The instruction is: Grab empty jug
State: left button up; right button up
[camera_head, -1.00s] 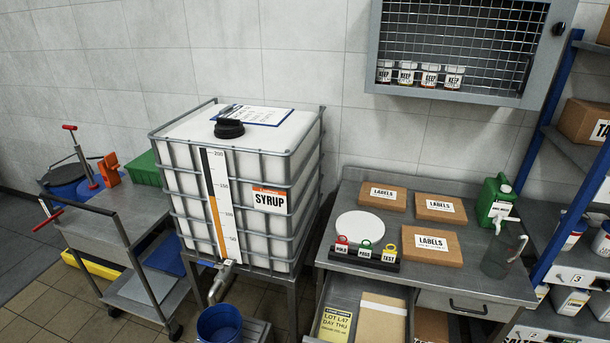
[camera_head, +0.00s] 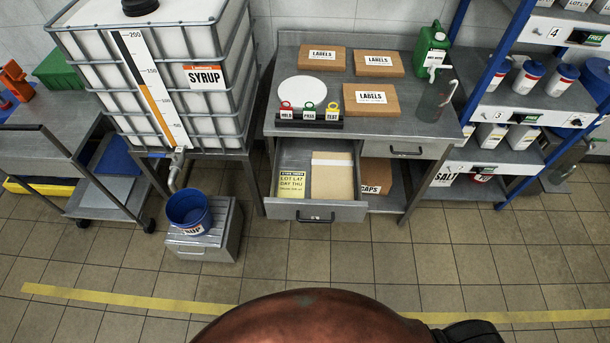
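A see-through grey jug (camera_head: 431,104) stands upright at the right end of the steel table, in front of a green canister (camera_head: 431,48) with a white spout. The jug's handle is on its right side, and I see no contents in it. Neither gripper is in the head view, so I cannot see whether they are open or shut. A rounded copper-coloured part and a dark part at the bottom edge look like my own body.
The steel table (camera_head: 445,133) has an open drawer (camera_head: 316,211) jutting forward. A blue bucket (camera_head: 188,211) sits on a step by the syrup tank (camera_head: 215,120). A blue-framed shelf (camera_head: 540,97) stands right of the table. The tiled floor in front is clear.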

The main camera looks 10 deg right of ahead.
aim_at(438, 98)
jog(key=z, duration=2.75)
jog(key=i, duration=1.9)
jog(key=u, duration=2.35)
